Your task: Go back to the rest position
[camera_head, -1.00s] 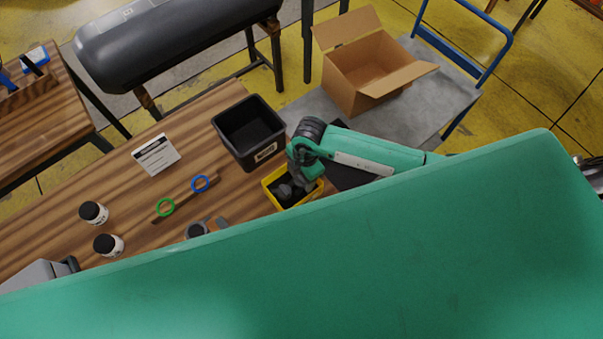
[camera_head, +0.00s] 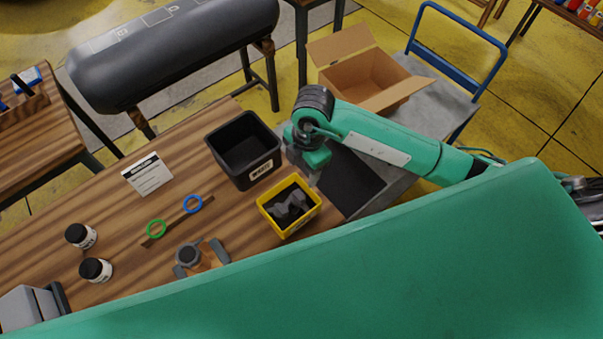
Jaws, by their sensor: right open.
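My right arm, green with a dark wrist joint, comes in from the right. My right gripper (camera_head: 312,172) hangs open at its end, small and partly hidden by the wrist. It is just beyond the yellow bin (camera_head: 272,222) and right of the black bin (camera_head: 273,174), apparently clear of both. Grey parts (camera_head: 290,208) lie in the yellow bin. A large green part of my own body covers the lower right.

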